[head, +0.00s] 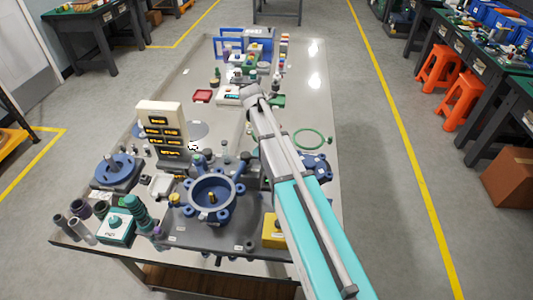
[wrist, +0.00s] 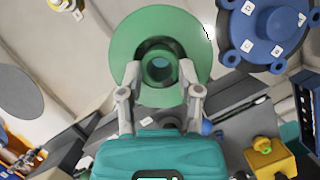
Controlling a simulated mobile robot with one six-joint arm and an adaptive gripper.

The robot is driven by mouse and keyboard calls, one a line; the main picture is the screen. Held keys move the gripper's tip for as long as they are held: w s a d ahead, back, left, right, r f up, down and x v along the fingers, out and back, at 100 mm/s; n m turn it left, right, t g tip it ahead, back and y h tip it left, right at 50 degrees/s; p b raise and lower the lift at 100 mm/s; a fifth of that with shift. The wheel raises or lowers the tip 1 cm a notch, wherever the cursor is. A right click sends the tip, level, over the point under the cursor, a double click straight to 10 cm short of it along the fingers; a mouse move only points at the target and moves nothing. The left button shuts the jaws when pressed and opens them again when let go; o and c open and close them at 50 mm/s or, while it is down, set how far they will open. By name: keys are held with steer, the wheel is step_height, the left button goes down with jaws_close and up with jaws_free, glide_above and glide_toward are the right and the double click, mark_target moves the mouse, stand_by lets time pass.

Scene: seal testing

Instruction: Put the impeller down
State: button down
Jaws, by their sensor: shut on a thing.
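In the wrist view, the impeller appears as a green disc (wrist: 128,45) with a dark central hub around a teal-green bore. My gripper (wrist: 158,80) has its two grey fingers on either side of the hub and is shut on the impeller.
A blue flanged cover (wrist: 268,30) lies close to the right of the impeller. A blue pump housing (head: 212,197), a yellow block (head: 274,232) and a display stand (head: 161,127) stand on the table. A thin green ring (head: 330,141) lies near the right edge.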

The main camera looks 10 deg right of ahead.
steer(key=shift+f, duration=0.15)
step_height(320, 180, down, 6)
steer(key=b, duration=0.6)
steer(key=shift+f+b, duration=1.85)
steer(key=shift+b, duration=0.1)
steer(key=shift+f, duration=0.15)
steer(key=shift+c, duration=1.4)
jaws_free()
steer(key=shift+r, duration=0.25)
